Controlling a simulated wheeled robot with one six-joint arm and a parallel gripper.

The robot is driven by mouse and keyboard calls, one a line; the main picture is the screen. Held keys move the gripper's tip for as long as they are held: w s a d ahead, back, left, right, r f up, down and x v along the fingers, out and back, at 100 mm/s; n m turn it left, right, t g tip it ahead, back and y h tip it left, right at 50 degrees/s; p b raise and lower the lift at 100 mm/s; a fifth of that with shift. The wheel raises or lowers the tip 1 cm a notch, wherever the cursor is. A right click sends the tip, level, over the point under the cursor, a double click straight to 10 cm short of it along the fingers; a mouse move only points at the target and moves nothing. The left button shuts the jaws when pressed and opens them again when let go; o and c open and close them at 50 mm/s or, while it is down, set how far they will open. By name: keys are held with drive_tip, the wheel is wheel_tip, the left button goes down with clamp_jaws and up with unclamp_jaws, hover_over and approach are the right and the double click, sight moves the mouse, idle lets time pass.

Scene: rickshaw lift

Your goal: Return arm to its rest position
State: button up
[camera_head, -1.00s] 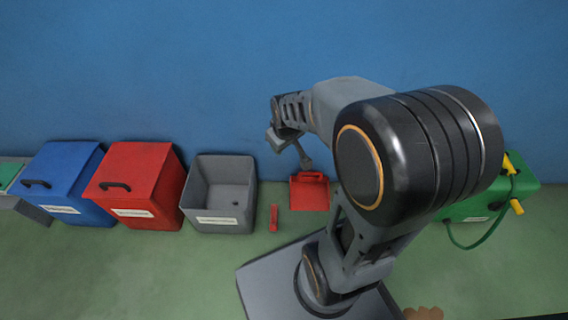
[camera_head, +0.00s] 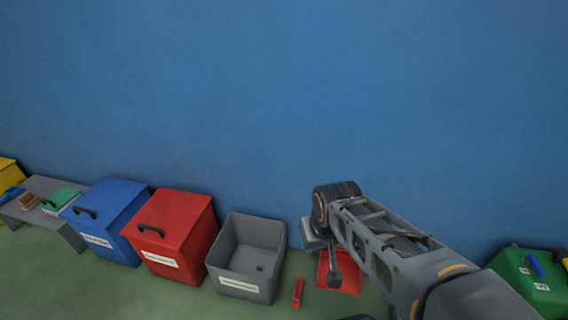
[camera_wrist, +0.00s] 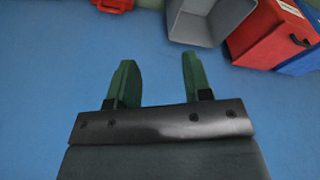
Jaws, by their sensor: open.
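My arm reaches in from the lower right of the head view, with its forearm raised in front of the blue wall. My gripper (camera_wrist: 158,82) shows in the wrist view with its two green fingers apart and nothing between them. In the head view the fingers cannot be made out clearly; the wrist end hangs in front of a red dustpan-like object (camera_head: 350,276) and partly hides it.
An open grey bin (camera_head: 246,285), a red lidded bin (camera_head: 172,240) and a blue lidded bin (camera_head: 108,215) stand along the wall. A small red item (camera_head: 297,293) lies on the floor. A grey bench (camera_head: 66,229) is at left, a green box (camera_head: 527,275) at right.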

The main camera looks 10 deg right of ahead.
wheel_tip(320, 180, up, 36)
drive_tip(key=t+p, duration=0.1)
drive_tip(key=p, duration=3.2)
drive_tip(key=shift+r+p, duration=0.25)
drive_tip(key=shift+p, duration=0.1)
drive_tip(key=shift+a, duration=0.1)
